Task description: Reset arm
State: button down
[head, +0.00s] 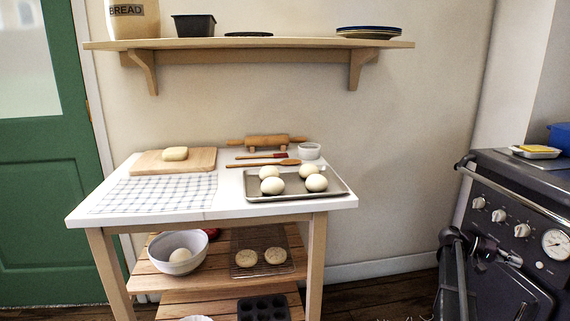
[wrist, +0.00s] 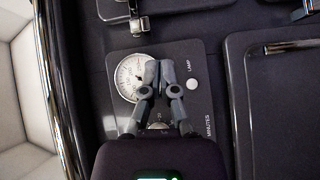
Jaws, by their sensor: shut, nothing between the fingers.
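My gripper (wrist: 158,70) is shut and empty in the wrist view, its two fingertips together. Behind the fingers is the dark front panel of the stove (wrist: 205,60), with a white round dial (wrist: 128,76) partly covered by the left finger. A pale button (wrist: 192,84) and the printed words LAMP and MINUTES show to the right. In the head view my dark arm stands at the lower right, in front of the stove (head: 505,262). I cannot tell from these views whether the fingers touch the panel.
A metal rail (wrist: 50,90) runs along the stove front. A white-topped table (head: 130,202) stands left, holding a tray (head: 255,192) of several dough balls, a board (head: 195,165) and a rolling pin (head: 268,141). Floor (head: 385,290) shows between table and stove.

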jog(key=a+f+n+t+y, duration=0.2)
jog(key=a+f+t, duration=0.15)
jog(key=a, duration=0.65)
jog(key=a+f+n+t+y, duration=0.2)
jog(key=a+f, duration=0.3)
jog(key=a, duration=0.5)
jog(key=a+f+n+t+y, duration=0.1)
jog(key=a+f+t+y, duration=0.2)
jog(key=a, duration=0.7)
jog(key=s+a+f+n+t+y+p, duration=0.1)
jog(key=s+a+f+n+y, duration=0.2)
jog(key=a, duration=0.9)
jog(key=s+a+f+n+t+y, duration=0.1)
jog(key=s+a+f+y, duration=0.2)
jog(key=a, duration=0.9)
notch_tip(320, 180, up, 40)
jog(key=s+p, duration=0.1)
jog(key=p, duration=3.7)
jog(key=shift+s+a+f, duration=0.2)
jog(key=shift+s, duration=0.1)
